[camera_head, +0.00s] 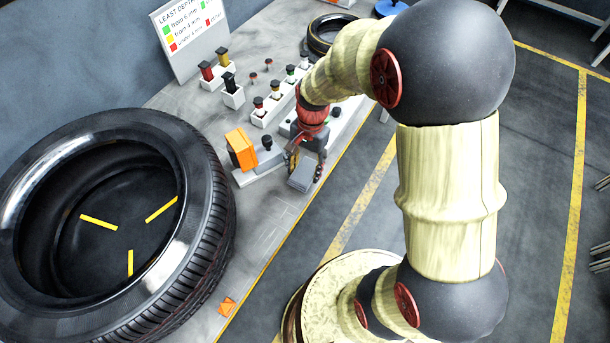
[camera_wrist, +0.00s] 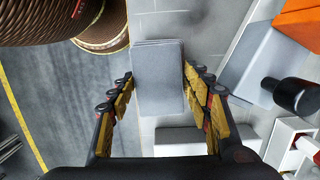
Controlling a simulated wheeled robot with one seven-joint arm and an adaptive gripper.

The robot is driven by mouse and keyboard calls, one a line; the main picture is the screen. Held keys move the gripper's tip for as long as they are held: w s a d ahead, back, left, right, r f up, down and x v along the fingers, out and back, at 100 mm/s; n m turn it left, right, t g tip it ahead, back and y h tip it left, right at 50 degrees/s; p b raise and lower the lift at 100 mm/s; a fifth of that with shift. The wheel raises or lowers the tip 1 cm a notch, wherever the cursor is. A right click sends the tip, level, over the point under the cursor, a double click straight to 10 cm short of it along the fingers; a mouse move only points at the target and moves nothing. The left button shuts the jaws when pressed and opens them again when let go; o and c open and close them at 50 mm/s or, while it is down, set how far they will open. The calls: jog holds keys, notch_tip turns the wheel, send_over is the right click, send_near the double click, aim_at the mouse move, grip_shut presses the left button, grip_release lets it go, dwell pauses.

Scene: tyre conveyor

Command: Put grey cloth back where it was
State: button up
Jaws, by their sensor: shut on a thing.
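The grey cloth (camera_wrist: 158,85) looks like a flat, folded rectangular stack in the wrist view. My gripper (camera_wrist: 160,76) is shut on it, with a yellow-padded finger at each side edge. In the head view the cloth (camera_head: 303,174) hangs at my gripper (camera_head: 305,160), near the table's right edge. It is beside a light grey holder (camera_head: 262,172) with an orange block (camera_head: 241,149) at its left. I cannot tell whether the cloth touches the tabletop.
A large tyre (camera_head: 205,200) fills the left of the table. A sign (camera_head: 192,38) and a smaller tyre (camera_head: 322,42) stand farther back.

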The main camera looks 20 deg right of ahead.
aim_at(306, 170)
jog(key=shift+f+b, duration=0.35)
jog(key=shift+f, duration=1.1)
jog(key=shift+s, duration=0.1)
jog(key=shift+f, duration=0.2)
jog(key=o, duration=1.3)
jog(key=shift+c, duration=0.2)
jog(key=r+p, duration=0.1)
jog(key=r, duration=0.3)
jog(key=d+r+p, duration=0.1)
jog(key=r, duration=0.3)
jog(key=w+r+p, duration=0.1)
jog(key=r+p, duration=0.1)
jog(key=r, duration=0.2)
jog(key=shift+d+r, duration=0.2)
jog(key=shift+r, duration=0.1)
jog(key=s+a+r+n+t+h, duration=0.1)
jog(key=s+r+n+t, duration=0.5)
jog(key=s+r+n, duration=0.4)
jog(key=shift+s+a+r+n+t, duration=0.35)
jog(key=shift+s+r, duration=2.2)
jog(key=shift+r, duration=1.85)
